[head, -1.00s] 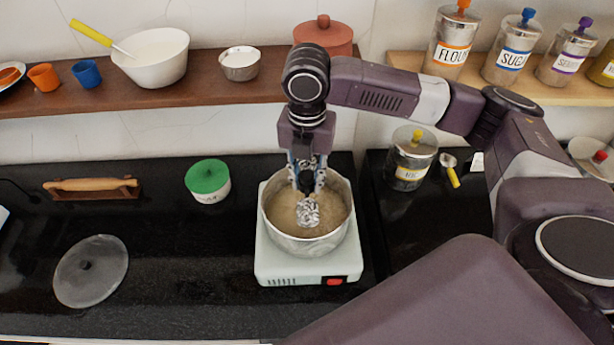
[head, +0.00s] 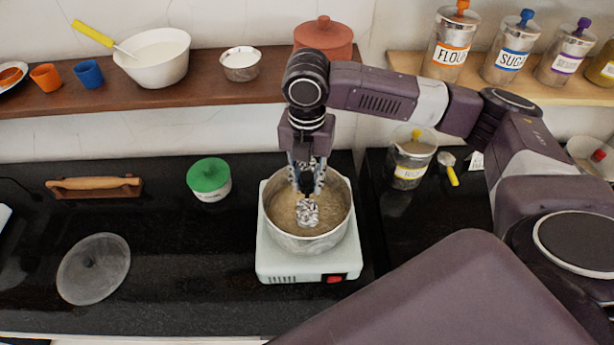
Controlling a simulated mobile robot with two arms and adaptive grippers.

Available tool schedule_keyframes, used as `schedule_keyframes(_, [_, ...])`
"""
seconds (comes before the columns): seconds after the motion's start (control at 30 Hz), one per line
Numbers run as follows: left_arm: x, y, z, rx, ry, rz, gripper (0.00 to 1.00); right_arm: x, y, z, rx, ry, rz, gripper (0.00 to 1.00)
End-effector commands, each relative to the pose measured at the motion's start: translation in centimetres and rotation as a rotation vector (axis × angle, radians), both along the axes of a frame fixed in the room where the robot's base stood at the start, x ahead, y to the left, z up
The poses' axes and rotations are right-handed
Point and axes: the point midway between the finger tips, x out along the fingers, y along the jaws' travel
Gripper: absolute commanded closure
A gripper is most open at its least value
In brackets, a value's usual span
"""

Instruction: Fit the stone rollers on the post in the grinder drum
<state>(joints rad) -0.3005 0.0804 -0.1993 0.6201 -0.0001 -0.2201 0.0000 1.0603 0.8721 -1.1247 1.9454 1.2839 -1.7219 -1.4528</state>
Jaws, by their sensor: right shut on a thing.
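The grinder drum (head: 342,228) is a round metal pot on a white base (head: 310,270) with a red switch, on the black counter. Pale brownish batter lies inside. My right gripper (head: 307,188) points down into the drum from above, shut on the stone rollers. A grey speckled roller (head: 307,214) shows just below and in front of the fingers, inside the drum. The fingers hide the rest of the rollers and the post, so I cannot tell whether they are seated on it. My left gripper is out of view.
A translucent round lid (head: 93,268) lies on the counter at left. A green-lidded jar (head: 209,178) stands left of the grinder, a rolling pin (head: 95,184) farther left. A clear jar (head: 411,160) and a yellow-handled spoon (head: 452,172) are at right. The counter between lid and grinder is clear.

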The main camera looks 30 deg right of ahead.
Motion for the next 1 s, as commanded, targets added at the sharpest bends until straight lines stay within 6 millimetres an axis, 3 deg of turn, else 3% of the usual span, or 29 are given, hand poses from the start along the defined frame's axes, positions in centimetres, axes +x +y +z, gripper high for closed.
schedule_keyframes(1.0, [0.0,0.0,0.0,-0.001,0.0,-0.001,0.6,0.1,0.0,-1.2,0.0,-0.003,0.0,1.0])
